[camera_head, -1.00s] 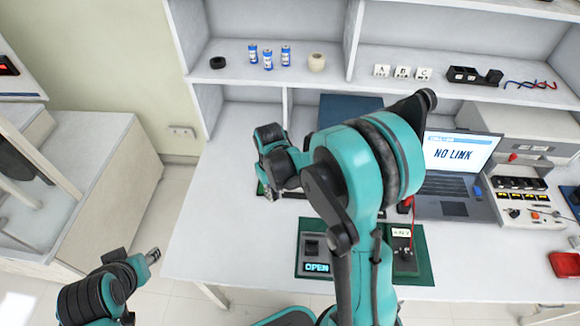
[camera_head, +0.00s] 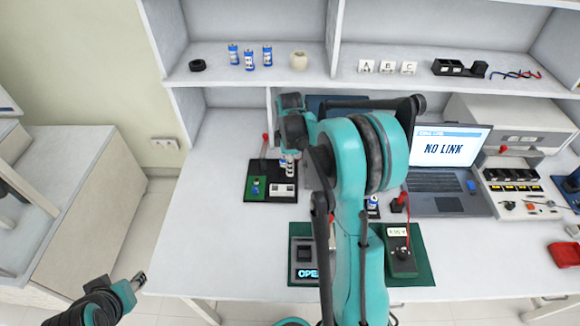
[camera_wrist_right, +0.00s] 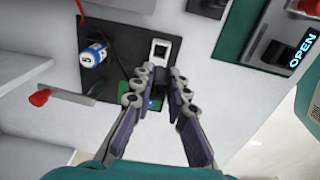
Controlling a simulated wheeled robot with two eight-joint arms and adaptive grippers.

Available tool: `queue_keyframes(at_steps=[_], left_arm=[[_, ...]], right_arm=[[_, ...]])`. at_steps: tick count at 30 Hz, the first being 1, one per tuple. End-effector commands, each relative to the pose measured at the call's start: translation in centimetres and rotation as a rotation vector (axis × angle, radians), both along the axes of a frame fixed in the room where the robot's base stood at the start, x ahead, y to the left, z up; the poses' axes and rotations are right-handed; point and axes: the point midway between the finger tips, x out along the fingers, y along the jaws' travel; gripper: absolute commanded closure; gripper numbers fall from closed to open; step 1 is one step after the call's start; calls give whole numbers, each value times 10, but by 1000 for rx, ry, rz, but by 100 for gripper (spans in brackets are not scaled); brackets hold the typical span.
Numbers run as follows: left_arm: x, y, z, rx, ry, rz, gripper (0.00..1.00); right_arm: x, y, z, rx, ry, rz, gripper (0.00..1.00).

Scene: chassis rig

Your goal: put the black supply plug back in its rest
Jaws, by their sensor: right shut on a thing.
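My right gripper (camera_head: 288,170) is over the black base plate (camera_head: 262,168), beside a white block (camera_head: 283,190). In the right wrist view its fingers (camera_wrist_right: 160,84) are closed together around a small dark piece (camera_wrist_right: 161,77), which looks like the black supply plug, mostly hidden by the fingertips. The white block (camera_wrist_right: 160,48), with a dark slot, lies just beyond the fingertips; I cannot tell whether it is the plug's rest. My left gripper (camera_head: 137,281) is low at the left, away from the table; its jaws are too small to read.
A laptop (camera_head: 443,165) reads NO LINK. The left tabletop is clear.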

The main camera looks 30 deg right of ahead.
Motion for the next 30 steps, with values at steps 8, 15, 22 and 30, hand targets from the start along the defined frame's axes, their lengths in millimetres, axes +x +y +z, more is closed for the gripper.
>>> queue_keyframes(at_steps=[8, 15, 22, 30], left_arm=[[0, 0, -8, 0, 0, 0, 60], [0, 0, -24, 0, 0, 0, 60], [0, 0, -39, 0, 0, 0, 60], [0, 0, -43, 0, 0, 0, 60]], right_arm=[[0, 0, -10, 3, 3, 0, 100], [0, 0, -32, 3, 3, -1, 100], [0, 0, -53, 3, 3, -1, 100], [0, 0, -59, 3, 3, -1, 100]])
